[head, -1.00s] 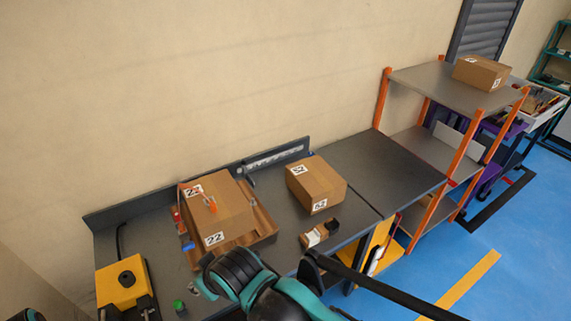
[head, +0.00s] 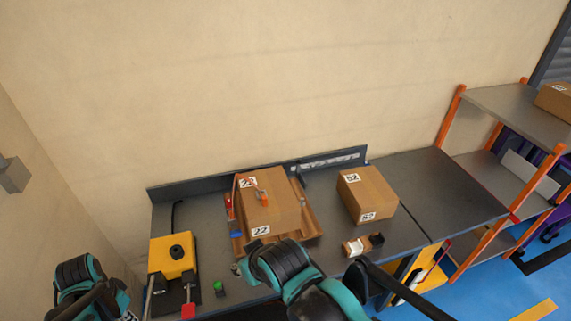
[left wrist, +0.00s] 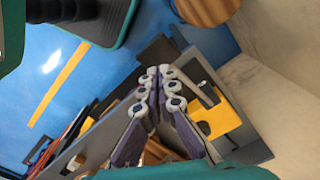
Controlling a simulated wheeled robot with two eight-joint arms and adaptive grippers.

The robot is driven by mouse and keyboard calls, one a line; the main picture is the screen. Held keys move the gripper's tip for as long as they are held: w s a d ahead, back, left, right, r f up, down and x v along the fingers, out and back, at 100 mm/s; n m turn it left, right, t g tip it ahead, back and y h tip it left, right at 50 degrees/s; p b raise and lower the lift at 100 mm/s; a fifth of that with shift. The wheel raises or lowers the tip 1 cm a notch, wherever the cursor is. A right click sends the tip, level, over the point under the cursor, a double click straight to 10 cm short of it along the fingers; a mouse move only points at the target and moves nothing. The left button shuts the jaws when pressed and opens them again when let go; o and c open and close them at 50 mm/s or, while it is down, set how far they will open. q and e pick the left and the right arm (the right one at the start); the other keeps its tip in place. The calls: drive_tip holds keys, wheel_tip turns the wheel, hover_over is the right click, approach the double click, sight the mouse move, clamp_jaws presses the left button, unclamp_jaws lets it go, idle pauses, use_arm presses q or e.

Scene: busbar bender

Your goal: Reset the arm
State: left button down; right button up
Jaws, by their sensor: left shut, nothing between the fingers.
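In the left wrist view my left gripper (left wrist: 158,78) is shut, its fingertips together with nothing between them. In the head view a black and teal part of my left arm (head: 82,285) shows at the lower left, and its gripper is out of sight. My other arm (head: 290,270) reaches over the front edge of the workbench at the lower middle. The right gripper does not show.
The dark workbench (head: 345,230) bears a yellow device (head: 173,252), a carton marked 22 (head: 275,205), a carton marked 52 (head: 368,190) and a small open box (head: 355,246). An orange-post shelf (head: 490,155) stands at the right.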

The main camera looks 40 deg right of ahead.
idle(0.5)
use_arm(q)
drive_tip(key=s+a+f+n+t+b, duration=0.1)
drive_tip(key=s+a+n+t+b, duration=0.1)
drive_tip(key=s+n+b, duration=0.3)
drive_tip(key=s+a+f+n+t+b, duration=0.2)
drive_tip(key=s+n+t+b, duration=0.3)
drive_tip(key=b, duration=0.5)
drive_tip(key=shift+s+a+b, duration=0.15)
drive_tip(key=shift+a+b, duration=0.15)
drive_tip(key=shift+a, duration=0.05)
drive_tip(key=shift+r, duration=0.1)
